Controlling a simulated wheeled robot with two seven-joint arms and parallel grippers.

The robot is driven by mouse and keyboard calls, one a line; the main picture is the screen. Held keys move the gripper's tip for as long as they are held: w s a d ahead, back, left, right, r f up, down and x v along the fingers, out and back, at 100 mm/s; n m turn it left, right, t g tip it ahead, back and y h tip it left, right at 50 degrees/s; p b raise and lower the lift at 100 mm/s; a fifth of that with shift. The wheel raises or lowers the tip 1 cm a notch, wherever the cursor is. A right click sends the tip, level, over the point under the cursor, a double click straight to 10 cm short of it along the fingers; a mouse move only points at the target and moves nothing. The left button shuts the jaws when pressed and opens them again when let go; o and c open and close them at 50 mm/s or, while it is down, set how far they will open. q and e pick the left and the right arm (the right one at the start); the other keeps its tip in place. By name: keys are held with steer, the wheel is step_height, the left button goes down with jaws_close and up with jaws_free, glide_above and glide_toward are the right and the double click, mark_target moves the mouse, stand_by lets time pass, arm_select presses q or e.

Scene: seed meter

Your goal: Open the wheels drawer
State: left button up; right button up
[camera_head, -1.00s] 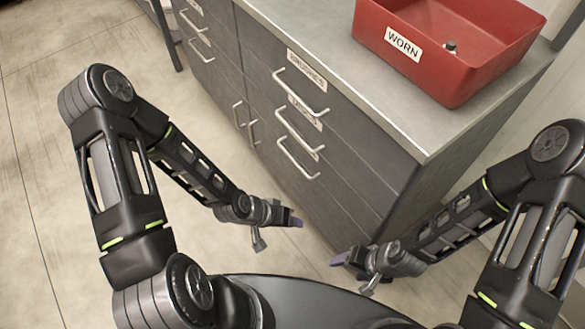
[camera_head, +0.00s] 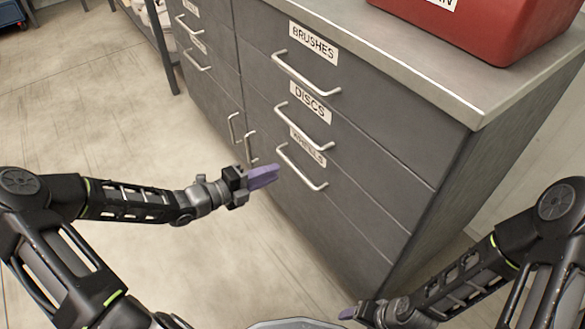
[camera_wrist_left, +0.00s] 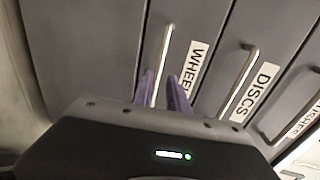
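The wheels drawer (camera_head: 345,205) is the third grey front down in the right column of the cabinet, and it is shut flush. Its silver bar handle (camera_head: 300,168) sits just below the WHEELS label (camera_head: 308,147). My left gripper (camera_head: 264,177) is just left of this handle, with purple fingers pointing at it. In the left wrist view the two fingers (camera_wrist_left: 163,92) are apart and empty, and the wheels handle (camera_wrist_left: 161,65) shows ahead between their tips. My right gripper (camera_head: 347,313) is low at the bottom edge, away from the drawers; its fingers are too small to judge.
The discs drawer (camera_head: 375,180) and brushes drawer (camera_head: 390,130) are above, both shut with similar handles. A red bin (camera_head: 500,30) stands on the metal countertop (camera_head: 410,50). A table leg (camera_head: 163,50) stands beyond the cabinet.

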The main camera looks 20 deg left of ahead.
mark_target(291, 166)
arm_select(q)
steer(key=b+x, duration=0.2)
steer(key=x, duration=0.6)
steer(key=shift+s, duration=0.1)
steer(key=shift+c, duration=0.3)
jaws_close()
stand_by(1.1)
